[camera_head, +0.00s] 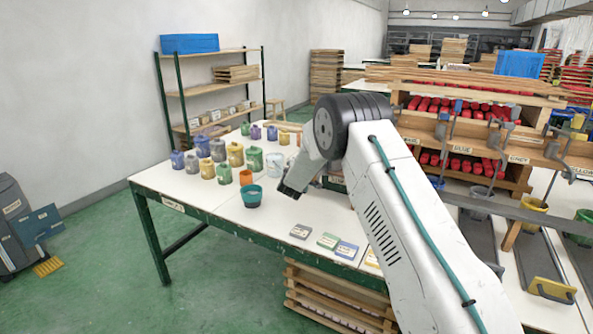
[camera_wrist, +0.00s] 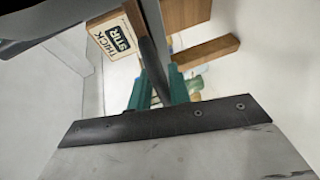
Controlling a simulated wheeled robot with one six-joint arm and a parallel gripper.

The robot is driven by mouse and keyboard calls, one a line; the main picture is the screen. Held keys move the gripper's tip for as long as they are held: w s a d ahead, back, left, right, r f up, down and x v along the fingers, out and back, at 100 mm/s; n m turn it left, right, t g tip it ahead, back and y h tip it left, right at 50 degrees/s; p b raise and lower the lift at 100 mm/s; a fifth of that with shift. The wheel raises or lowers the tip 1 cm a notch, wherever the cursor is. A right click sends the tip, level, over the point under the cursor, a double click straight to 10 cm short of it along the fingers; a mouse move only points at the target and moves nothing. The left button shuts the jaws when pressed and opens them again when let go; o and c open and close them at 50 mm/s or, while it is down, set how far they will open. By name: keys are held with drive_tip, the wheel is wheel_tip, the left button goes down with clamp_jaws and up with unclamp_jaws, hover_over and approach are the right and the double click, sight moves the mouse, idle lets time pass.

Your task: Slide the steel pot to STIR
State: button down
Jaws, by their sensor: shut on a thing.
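My gripper (camera_wrist: 160,93) points down over the white table, with its teal fingers shut on a narrow grey metal piece (camera_wrist: 154,50). I cannot tell whether this piece is part of the steel pot. In the head view the dark end of my arm is low over the table, and the fingertips cannot be made out.
Several coloured paint pots (camera_head: 208,169) stand on the left of the table (camera_head: 165,183). Small labelled blocks (camera_head: 328,241) lie near the front edge. Wooden pieces (camera_wrist: 205,50) lie right of my fingers.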

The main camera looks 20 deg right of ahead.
drive_tip(key=c, duration=1.6)
unclamp_jaws()
drive_tip(key=shift+s+a+f, duration=0.1)
drive_tip(key=shift+f, duration=0.45)
drive_tip(key=shift+c, duration=0.2)
drive_tip(key=shift+o, duration=0.8)
drive_tip(key=shift+f, duration=0.1)
drive_tip(key=shift+w+r, duration=0.2)
drive_tip(key=shift+r, duration=0.15)
drive_tip(key=v, duration=0.7)
drive_tip(key=shift+s+a, duration=0.15)
drive_tip(key=shift+s, duration=0.15)
drive_tip(key=shift+r, duration=0.1)
